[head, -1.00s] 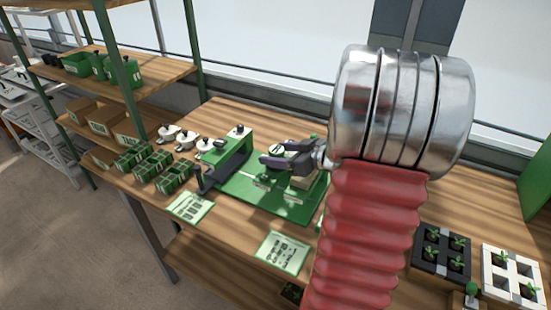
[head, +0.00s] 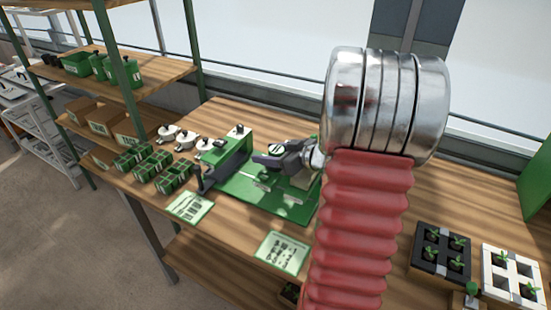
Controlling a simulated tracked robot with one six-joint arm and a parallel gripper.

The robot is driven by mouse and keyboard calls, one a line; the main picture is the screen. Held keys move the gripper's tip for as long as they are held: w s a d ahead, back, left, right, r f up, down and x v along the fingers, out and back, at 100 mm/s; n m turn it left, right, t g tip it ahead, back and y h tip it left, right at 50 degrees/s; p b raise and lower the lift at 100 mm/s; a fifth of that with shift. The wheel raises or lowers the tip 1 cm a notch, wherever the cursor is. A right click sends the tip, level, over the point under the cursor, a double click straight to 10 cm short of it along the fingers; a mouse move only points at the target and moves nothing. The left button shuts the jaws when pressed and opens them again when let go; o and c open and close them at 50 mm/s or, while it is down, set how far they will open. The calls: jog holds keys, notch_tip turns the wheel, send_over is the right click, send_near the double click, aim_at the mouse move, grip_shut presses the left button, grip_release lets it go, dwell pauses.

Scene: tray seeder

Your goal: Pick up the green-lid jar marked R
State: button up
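Two green containers, a left one (head: 99,67) and a right one (head: 130,72), stand on the upper shelf at the left. They look like lidded jars, but any letter is too small to read, so I cannot tell which is marked R. My gripper (head: 262,160) is over the green seeder (head: 240,190) on the bench, far to the right of the shelf. Its dark fingers point left, and I cannot make out the gap between them. My red sleeve and metal joint hide part of the bench.
Several small green labelled boxes (head: 152,165) and white pots with dark knobs (head: 187,140) stand left of the seeder. Printed cards (head: 190,207) lie along the bench's front edge. A black seedling tray (head: 418,262) and a white one (head: 487,270) are at the right.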

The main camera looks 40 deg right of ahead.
jog(key=c, duration=0.9)
jog(key=shift+r, duration=0.1)
